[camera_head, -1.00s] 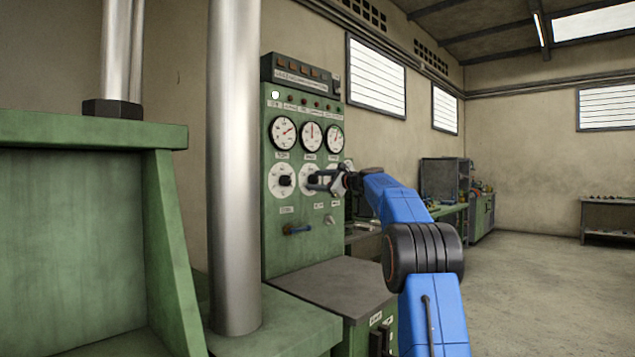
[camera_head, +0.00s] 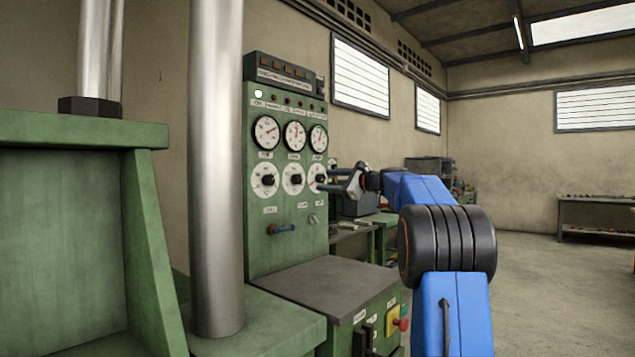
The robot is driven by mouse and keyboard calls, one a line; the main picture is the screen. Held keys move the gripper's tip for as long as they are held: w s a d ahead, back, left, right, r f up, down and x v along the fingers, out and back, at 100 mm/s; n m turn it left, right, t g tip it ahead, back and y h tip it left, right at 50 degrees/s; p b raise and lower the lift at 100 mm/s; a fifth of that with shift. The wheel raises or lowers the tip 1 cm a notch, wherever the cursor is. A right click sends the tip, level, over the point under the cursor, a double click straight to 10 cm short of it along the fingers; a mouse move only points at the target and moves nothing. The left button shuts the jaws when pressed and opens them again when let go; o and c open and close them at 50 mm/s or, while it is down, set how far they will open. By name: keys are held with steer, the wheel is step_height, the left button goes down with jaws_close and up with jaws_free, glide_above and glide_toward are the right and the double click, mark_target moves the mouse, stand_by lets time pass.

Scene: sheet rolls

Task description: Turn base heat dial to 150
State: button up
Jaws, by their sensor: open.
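A green control panel (camera_head: 283,240) carries three white dials with black knobs: a left dial (camera_head: 264,179), a middle dial (camera_head: 293,178) and a right dial (camera_head: 316,170). Their labels and scale numbers are too small to read, so I cannot tell which is the base heat dial or what it is set to. My gripper (camera_head: 328,179) is open, its fingers pointing left at the panel's right edge. It partly overlaps the right dial; I cannot tell whether it touches that knob. The left and middle dials are uncovered.
A grey-topped cabinet (camera_head: 325,280) juts out under the panel. A thick steel column (camera_head: 217,180) stands left of it. Open floor (camera_head: 545,290) lies to the right.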

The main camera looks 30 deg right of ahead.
steer(key=shift+v, duration=1.8)
steer(key=s+a+f+n+g, duration=0.35)
steer(key=s+a+f, duration=0.4)
steer(key=a, duration=0.25)
steer(key=s+a+f+n+g+h, duration=0.1)
steer(key=s+a+f+n+g, duration=0.1)
steer(key=s+a+f+n, duration=0.5)
steer(key=s+a+f+n+g, duration=0.1)
steer(key=s+a+f+g, duration=0.2)
steer(key=s+a+f, duration=0.7)
steer(key=s+a+f+n+g+h, duration=0.2)
steer(key=s+f+n, duration=0.3)
steer(key=s+f, duration=0.5)
steer(key=s+a+f+n+g+h, duration=0.1)
steer(key=s+a+f+n+h, duration=0.2)
steer(key=s, duration=1.4)
step_height(320, 180, down, 8)
steer(key=n, duration=0.3)
steer(key=shift+s+a+r+g, duration=0.15)
steer(key=shift+s+a+g, duration=0.15)
steer(key=shift+a+g, duration=0.05)
